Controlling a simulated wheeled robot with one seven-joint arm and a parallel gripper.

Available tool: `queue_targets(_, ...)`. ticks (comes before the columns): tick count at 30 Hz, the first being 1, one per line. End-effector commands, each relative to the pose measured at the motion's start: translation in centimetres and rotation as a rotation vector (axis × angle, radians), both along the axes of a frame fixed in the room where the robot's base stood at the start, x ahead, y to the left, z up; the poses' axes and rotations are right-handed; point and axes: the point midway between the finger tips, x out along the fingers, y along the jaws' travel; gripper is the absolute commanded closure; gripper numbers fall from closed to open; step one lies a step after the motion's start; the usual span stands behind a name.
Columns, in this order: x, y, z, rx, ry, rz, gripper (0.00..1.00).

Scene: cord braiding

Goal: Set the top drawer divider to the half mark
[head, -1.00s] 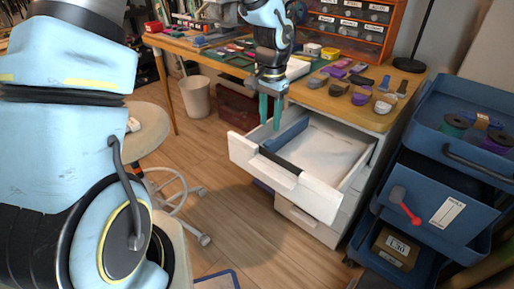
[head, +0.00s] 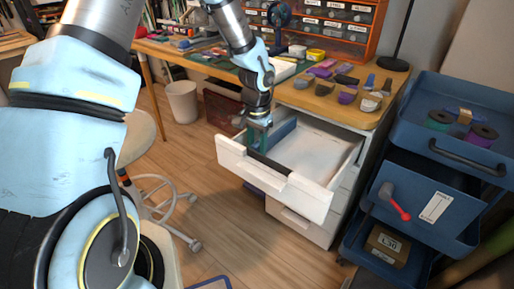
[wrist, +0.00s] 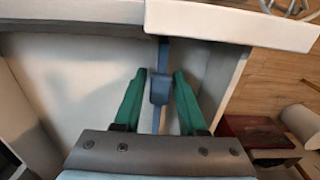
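The top drawer (head: 318,203) of the white cabinet is pulled open. Its blue divider (head: 284,132) stands near the left side wall, leaving a narrow left compartment and a wide right one. In the wrist view the divider (wrist: 163,52) runs up toward the drawer front (wrist: 230,22), with a blue block-like tab (wrist: 160,89) on it. My gripper (head: 259,134) is down inside the drawer at the divider. In the wrist view its green fingers (wrist: 161,76) stand open on either side of the tab, with small gaps showing. No half mark can be made out.
A dark strip (head: 270,160) lies along the drawer front's inside. A pale sheet (head: 312,151) covers the wide compartment's floor. A blue cart (head: 425,205) stands close on the right. The wooden desk (head: 320,100) holds several small items above the drawer.

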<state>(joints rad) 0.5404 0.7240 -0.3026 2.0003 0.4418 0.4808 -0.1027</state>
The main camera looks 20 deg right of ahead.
Motion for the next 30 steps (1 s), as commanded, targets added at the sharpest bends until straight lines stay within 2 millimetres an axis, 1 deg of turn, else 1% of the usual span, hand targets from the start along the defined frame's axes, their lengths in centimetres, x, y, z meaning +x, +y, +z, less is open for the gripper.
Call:
queue_targets(1,0.01,0.0,0.01,0.0,0.0,0.0,0.67)
queue_targets(2,0.01,0.0,0.01,0.0,0.0,0.0,0.7)
queue_targets(10,0.02,0.01,0.03,0.0,0.0,0.0,1.0)
queue_targets(30,0.02,0.0,0.05,0.0,0.0,0.0,1.0)
